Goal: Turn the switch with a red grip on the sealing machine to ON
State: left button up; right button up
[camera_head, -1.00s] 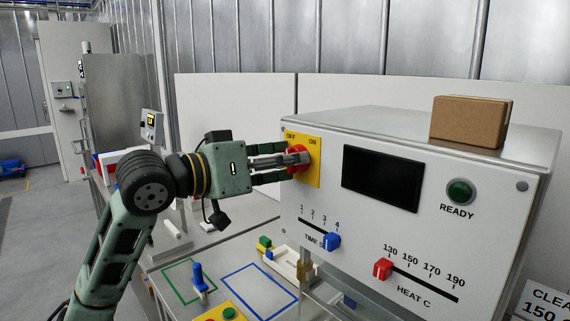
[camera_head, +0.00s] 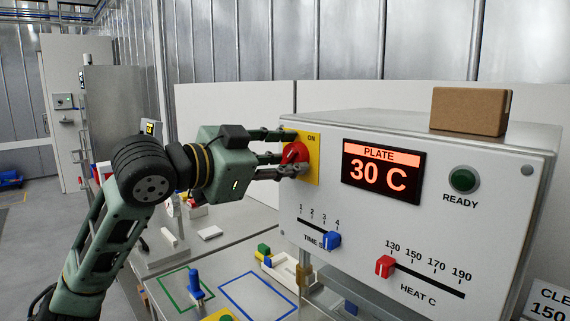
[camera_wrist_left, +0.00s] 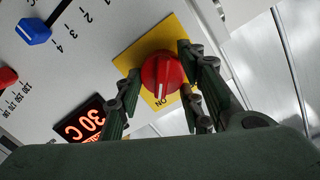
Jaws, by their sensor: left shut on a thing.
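The sealing machine (camera_head: 330,255) is a pale box with a sloping front panel. Its red grip switch (camera_head: 295,153) sits on a yellow plate (camera_head: 313,170) at the panel's upper left. My left gripper (camera_head: 293,152) is shut on the red grip, with fingers on both sides of it. In the left wrist view the red grip (camera_wrist_left: 162,74) lies between the fingers, and its white mark points toward the word ON. The display (camera_head: 382,172) is lit and reads PLATE 30 C. The OFF label is hidden behind the gripper. My right gripper is not in view.
A blue slider (camera_head: 332,240) and a red slider (camera_head: 384,266) stick out below the switch. The round READY lamp (camera_head: 462,181) is dark green. A brown box (camera_head: 470,111) rests on the machine's top. Small coloured parts lie on the table left of the machine.

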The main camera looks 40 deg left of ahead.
pick_arm(q)
jog(key=shift+d+f+m, duration=0.2)
jog(key=shift+f+m, duration=0.25)
jog(key=shift+m, duration=0.15)
jog(key=o, duration=1)
jog(key=shift+c, duration=0.2)
jog(key=shift+o, duration=0.5)
jog(key=shift+r, duration=0.15)
jog(key=shift+a, duration=0.1)
jog(key=shift+s+r, duration=0.15)
jog(key=shift+s, duration=0.2)
jog(key=s+a+r, duration=0.1)
jog(key=s, duration=1)
